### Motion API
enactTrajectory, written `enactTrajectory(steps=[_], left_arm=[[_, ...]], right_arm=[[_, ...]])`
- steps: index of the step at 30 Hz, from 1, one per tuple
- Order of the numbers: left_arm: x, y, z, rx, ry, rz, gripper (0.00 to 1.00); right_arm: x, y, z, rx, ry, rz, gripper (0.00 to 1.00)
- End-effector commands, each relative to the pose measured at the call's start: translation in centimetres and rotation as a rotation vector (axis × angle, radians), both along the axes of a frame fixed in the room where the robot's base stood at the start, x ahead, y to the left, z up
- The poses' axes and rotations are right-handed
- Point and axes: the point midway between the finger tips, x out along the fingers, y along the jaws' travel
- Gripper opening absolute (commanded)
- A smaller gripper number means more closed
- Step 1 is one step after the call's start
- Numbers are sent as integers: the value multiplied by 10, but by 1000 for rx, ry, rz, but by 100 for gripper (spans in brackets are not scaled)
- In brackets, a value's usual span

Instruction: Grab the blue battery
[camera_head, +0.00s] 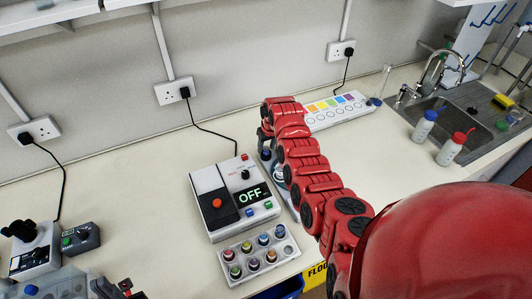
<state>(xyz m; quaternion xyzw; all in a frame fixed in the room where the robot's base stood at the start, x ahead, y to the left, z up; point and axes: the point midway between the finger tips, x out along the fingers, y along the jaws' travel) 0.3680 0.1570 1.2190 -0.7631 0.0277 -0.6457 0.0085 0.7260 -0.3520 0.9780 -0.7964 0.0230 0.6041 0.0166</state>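A pale tray (292,247) at the bench's front edge holds several small upright cylinders with coloured tops. A blue-topped one (280,231) stands at its back right corner; I cannot tell for sure that it is the blue battery. My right arm reaches in from the lower right, and its gripper (266,143) points down behind the OFF-display box, well apart from the tray. Its fingers are mostly hidden and small. My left gripper (121,288) is at the bottom edge, left of the tray, partly cut off; its fingers are unclear.
A white and dark box (212,183) with an OFF display stands behind the tray. A microscope-like device (35,248) is at left. A colour-labelled strip (338,110), two bottles (424,126) (452,149) and a sink (455,115) are at right.

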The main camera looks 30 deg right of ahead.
Motion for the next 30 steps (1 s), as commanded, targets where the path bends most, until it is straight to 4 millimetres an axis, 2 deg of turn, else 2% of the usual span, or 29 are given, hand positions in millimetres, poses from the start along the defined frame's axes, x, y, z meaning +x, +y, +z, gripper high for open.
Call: enactTrajectory(steps=[1, 6, 8, 20, 24, 30], left_arm=[[0, 0, 0, 0, 0, 0, 0], [0, 0, 0, 0, 0, 0, 0], [0, 0, 0, 0, 0, 0, 0], [0, 0, 2, 0, 0, 0, 0], [0, 0, 9, 0, 0, 0, 0], [0, 0, 8, 0, 0, 0, 0]], right_arm=[[0, 0, 0, 0, 0, 0, 38], [0, 0, 0, 0, 1, 0, 7], [0, 0, 0, 0, 1, 0, 0], [-1, 0, 5, 1, 2, 0, 0], [1, 0, 30, 0, -4, 0, 0], [1, 0, 71, 0, -3, 1, 0]])
